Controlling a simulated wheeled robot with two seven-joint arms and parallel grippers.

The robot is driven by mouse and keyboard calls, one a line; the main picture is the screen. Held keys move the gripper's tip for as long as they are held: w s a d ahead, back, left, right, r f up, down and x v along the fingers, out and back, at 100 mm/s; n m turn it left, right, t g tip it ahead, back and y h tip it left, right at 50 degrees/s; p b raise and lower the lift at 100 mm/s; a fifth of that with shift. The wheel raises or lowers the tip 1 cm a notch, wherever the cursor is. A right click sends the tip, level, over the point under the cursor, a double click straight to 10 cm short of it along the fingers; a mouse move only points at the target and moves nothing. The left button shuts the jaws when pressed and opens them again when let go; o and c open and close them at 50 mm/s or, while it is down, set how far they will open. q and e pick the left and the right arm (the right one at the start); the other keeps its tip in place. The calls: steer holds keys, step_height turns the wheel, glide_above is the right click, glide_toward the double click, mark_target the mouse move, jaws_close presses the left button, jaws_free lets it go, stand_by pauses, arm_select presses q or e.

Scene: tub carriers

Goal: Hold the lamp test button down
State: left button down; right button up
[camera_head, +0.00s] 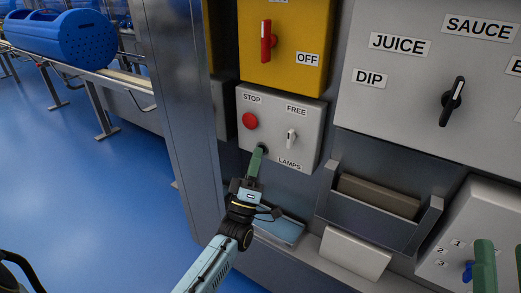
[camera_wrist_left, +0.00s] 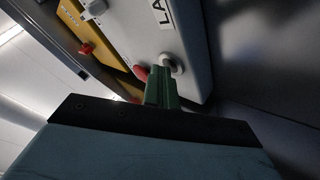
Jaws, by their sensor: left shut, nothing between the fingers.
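The small light-grey panel (camera_head: 270,152) carries the labels STOP, FREE and LAMPS, a red stop button (camera_head: 250,121) and a white selector (camera_head: 291,138). My left gripper (camera_head: 258,150) is shut and empty, its green fingertips at the panel's lower left, left of the LAMPS label (camera_head: 290,163). In the left wrist view a pale round button (camera_wrist_left: 175,64) shows just past the fingertips (camera_wrist_left: 160,74). The fingers hide part of it, and I cannot tell whether they touch or press it. My right gripper (camera_head: 501,255) is at the lower right edge, its green fingers apart.
A yellow box with a red handle (camera_head: 267,41) is above the panel. A larger grey panel with a black selector (camera_head: 453,101) is to the right. A grey tray (camera_head: 372,226) and a numbered box with a blue knob (camera_head: 468,271) are lower right. Blue floor is free at left.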

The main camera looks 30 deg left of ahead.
arm_select(q)
steer(key=shift+s, duration=0.15)
stand_by(0.5)
steer(key=shift+s+p, duration=0.55)
steer(key=shift+s, duration=0.15)
steer(key=s+p, duration=0.1)
steer(key=s, duration=0.2)
steer(key=s+p, duration=0.1)
steer(key=s, duration=0.1)
steer(key=shift+a+p, duration=0.25)
steer(key=shift+p, duration=0.1)
